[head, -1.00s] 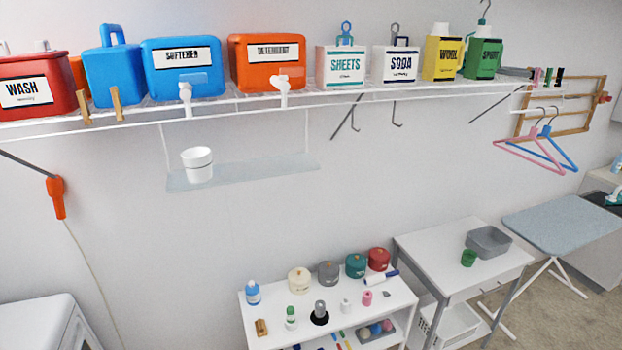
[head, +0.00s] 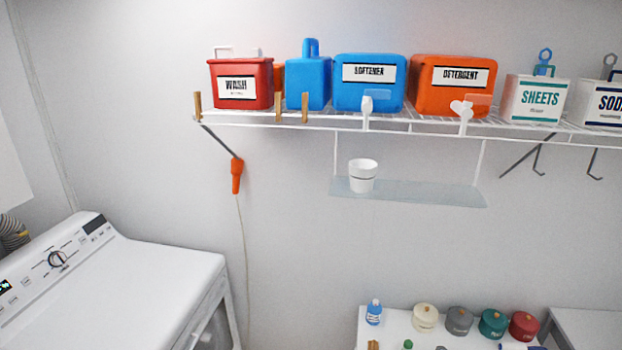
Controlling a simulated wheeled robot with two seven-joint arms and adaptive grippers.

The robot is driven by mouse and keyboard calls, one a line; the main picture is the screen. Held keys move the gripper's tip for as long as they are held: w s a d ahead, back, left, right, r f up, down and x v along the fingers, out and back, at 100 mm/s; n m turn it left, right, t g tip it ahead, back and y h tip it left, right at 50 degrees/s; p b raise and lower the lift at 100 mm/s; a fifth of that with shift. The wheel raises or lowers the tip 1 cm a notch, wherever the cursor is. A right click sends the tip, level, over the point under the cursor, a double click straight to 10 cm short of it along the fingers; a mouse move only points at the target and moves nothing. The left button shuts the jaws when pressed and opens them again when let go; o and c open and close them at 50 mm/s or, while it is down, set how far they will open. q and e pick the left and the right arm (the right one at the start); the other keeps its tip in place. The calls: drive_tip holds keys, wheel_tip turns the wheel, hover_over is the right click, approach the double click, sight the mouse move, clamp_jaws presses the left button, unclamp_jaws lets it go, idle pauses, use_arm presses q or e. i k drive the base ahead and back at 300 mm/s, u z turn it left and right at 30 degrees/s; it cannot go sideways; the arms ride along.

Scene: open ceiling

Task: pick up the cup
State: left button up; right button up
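A white cup (head: 363,176) stands upright on a small pale hanging shelf (head: 430,192), toward the shelf's left end. The hanging shelf is below the long wire shelf, under the blue softener container. Neither of my grippers shows in the head view.
A wire shelf (head: 390,125) on the wall holds a red wash box (head: 241,83), a blue softener container (head: 368,84) and an orange detergent container (head: 450,86). A white washing machine (head: 130,285) stands at left. A low white shelf unit (head: 390,340) with canisters stands below right.

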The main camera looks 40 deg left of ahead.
sight(363, 172)
drive_tip(key=u, duration=0.05)
drive_tip(key=k, duration=0.1)
drive_tip(key=u, duration=0.85)
